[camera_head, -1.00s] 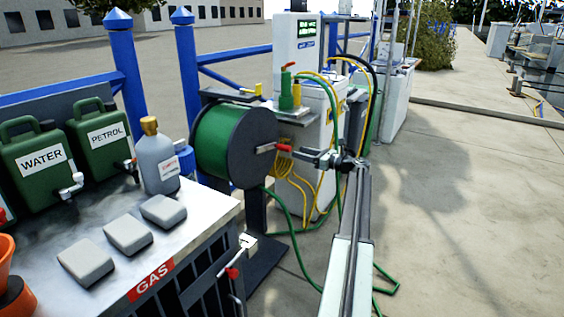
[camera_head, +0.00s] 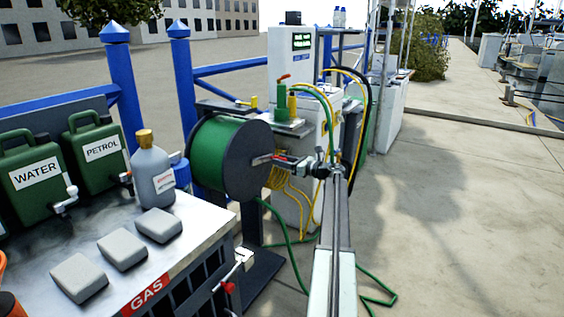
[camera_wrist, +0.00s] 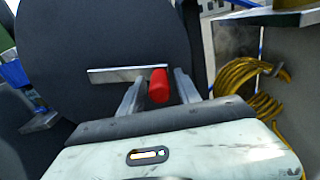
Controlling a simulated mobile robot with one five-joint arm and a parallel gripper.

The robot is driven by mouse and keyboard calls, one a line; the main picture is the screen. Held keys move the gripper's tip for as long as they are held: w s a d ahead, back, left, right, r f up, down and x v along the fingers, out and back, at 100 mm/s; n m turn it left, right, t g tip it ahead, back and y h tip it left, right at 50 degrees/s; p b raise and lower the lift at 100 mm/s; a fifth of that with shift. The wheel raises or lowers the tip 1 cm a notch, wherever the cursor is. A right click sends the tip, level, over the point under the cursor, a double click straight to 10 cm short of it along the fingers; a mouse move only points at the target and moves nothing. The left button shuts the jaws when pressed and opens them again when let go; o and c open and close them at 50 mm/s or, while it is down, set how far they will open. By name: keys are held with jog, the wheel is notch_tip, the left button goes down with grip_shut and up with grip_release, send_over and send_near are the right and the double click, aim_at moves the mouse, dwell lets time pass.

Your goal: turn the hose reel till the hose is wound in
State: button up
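The hose reel (camera_head: 250,175) stands left of centre in the head view, with a dark round side plate and green hose (camera_head: 215,150) wound on its drum. Loose green hose (camera_head: 378,300) runs from it down onto the ground. In the wrist view, the plate fills the upper left, with a pale crank arm (camera_wrist: 115,74) and red crank handle (camera_wrist: 159,88). My gripper (camera_wrist: 158,90) is open, with the handle between its fingers, nearer the right one. I cannot tell whether that finger touches it. My gripper (camera_head: 280,161) hides most of the crank in the head view.
A metal-topped gas locker (camera_head: 190,225) at the left carries green water and petrol cans, a grey bottle (camera_head: 153,175) and grey blocks. A white pump cabinet (camera_head: 295,60) with yellow hoses (camera_head: 290,180) stands behind the reel. Open paving (camera_head: 440,220) lies to the right.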

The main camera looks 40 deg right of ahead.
grip_shut()
dwell(1.2)
